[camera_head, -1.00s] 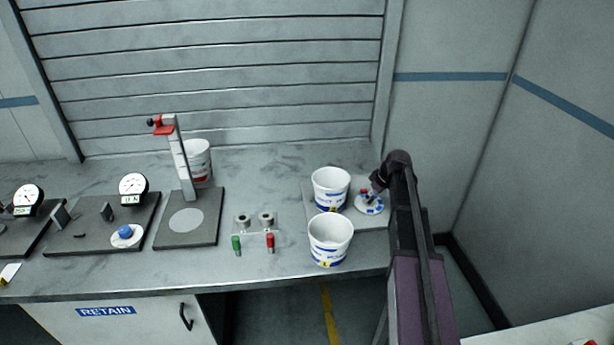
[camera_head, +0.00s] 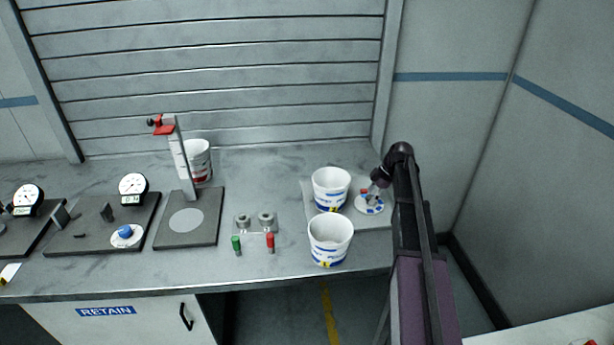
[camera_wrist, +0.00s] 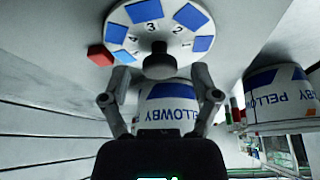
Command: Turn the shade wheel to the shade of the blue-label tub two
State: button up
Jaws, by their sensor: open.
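The shade wheel (camera_head: 369,205) is a white disc with blue patches, on a pale board at the bench's right. In the wrist view the shade wheel (camera_wrist: 170,40) shows printed numbers, a dark centre knob (camera_wrist: 158,62) and a red block (camera_wrist: 100,55) at its left rim. The patch exactly at the red block is hard to tell. My gripper (camera_wrist: 160,76) is open, its fingers on either side of the knob in that view; contact is unclear. Two blue-label tubs stand left of the wheel, a rear tub (camera_head: 331,187) and a front tub (camera_head: 330,241).
Small red and green-handled fittings (camera_head: 255,223) sit left of the tubs. A grey stand (camera_head: 188,220), a red-label tub (camera_head: 199,160) and dial gauges (camera_head: 133,188) are farther left. A wall is close on the right. Bare bench lies behind the fittings.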

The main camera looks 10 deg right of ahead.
jog(key=shift+w+n+g, duration=0.15)
jog(key=shift+n+g, duration=0.15)
jog(key=shift+n, duration=0.5)
jog(key=p+v, duration=0.2)
jog(key=v, duration=0.1)
jog(key=shift+p, duration=0.4)
jog(key=p+v, duration=1.1)
jog(key=shift+a+f+n+t+h+b, duration=0.15)
jog(key=shift+a+f+n+h+b, duration=0.55)
jog(key=shift+a+h, duration=1.25)
jog(key=shift+a+f+n+t+h+b, duration=0.2)
jog(key=shift+a+f+n+h+b, duration=0.6)
jog(key=shift+a, duration=2.1)
jog(key=shift+a+f+n+t+h+b, duration=0.25)
jog(key=shift+a+n+h+b, duration=0.4)
jog(key=shift+a+h, duration=1.45)
jog(key=a+r+n+t+h+b, duration=0.1)
jog(key=a+n+t+h+b, duration=0.3)
jog(key=a, duration=0.9)
jog(key=shift+a+t+b, duration=0.35)
jog(key=shift+t+b, duration=0.45)
jog(key=shift+b, duration=0.4)
jog(key=shift+r, duration=0.1)
